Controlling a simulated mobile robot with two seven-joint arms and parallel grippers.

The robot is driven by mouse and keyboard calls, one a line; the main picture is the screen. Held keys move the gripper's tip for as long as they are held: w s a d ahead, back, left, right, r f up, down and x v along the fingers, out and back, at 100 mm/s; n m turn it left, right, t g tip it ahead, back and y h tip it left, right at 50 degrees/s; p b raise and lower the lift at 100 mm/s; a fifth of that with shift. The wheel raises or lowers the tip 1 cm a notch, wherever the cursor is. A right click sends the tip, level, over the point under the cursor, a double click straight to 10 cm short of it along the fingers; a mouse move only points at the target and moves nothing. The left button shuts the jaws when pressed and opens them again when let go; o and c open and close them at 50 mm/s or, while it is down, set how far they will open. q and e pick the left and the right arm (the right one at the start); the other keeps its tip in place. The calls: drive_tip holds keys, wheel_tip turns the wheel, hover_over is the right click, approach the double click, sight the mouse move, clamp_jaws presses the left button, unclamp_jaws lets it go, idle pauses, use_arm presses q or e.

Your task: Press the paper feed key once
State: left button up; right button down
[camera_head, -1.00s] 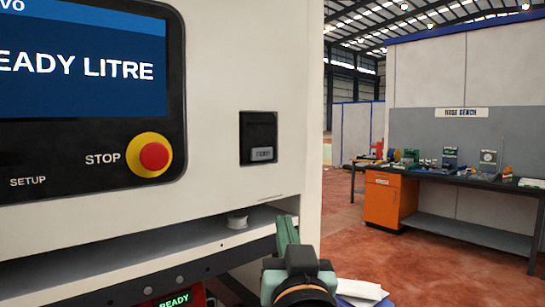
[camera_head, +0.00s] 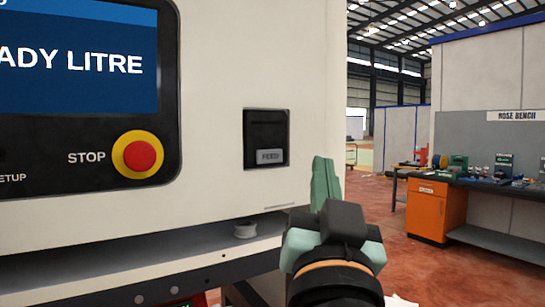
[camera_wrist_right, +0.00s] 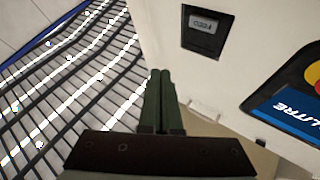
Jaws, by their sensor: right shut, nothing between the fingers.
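The paper feed key (camera_head: 270,156) is a small grey key marked FEED, low in a black recessed panel (camera_head: 266,124) on the white machine front. In the right wrist view the key (camera_wrist_right: 203,23) shows upside down near the top, in its black panel. My right gripper (camera_head: 324,162) is shut and empty, its green fingers together and pointing up. It is to the right of the key and slightly below it, apart from the panel. In the right wrist view the shut fingertips (camera_wrist_right: 161,73) are below and left of the key. My left gripper is out of view.
A red STOP button (camera_head: 139,155) with a yellow collar sits left of the panel, under a blue screen (camera_head: 80,62). A bench with an orange cabinet (camera_head: 436,210) stands far right.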

sight(270, 156)
use_arm(q)
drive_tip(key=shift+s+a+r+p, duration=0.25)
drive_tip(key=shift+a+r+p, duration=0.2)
drive_tip(key=shift+p, duration=0.35)
use_arm(e)
drive_tip(key=w+a, duration=0.1)
drive_tip(key=w, duration=0.1)
drive_tip(key=w+a, duration=0.4)
drive_tip(key=w, duration=0.1)
drive_tip(key=shift+w+a, duration=0.1)
idle(1.3)
drive_tip(key=shift+w+a+f+b, duration=0.15)
drive_tip(key=shift+w+a+b, duration=0.1)
drive_tip(key=shift+b, duration=0.15)
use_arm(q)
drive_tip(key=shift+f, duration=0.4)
use_arm(e)
drive_tip(key=shift+w, duration=0.1)
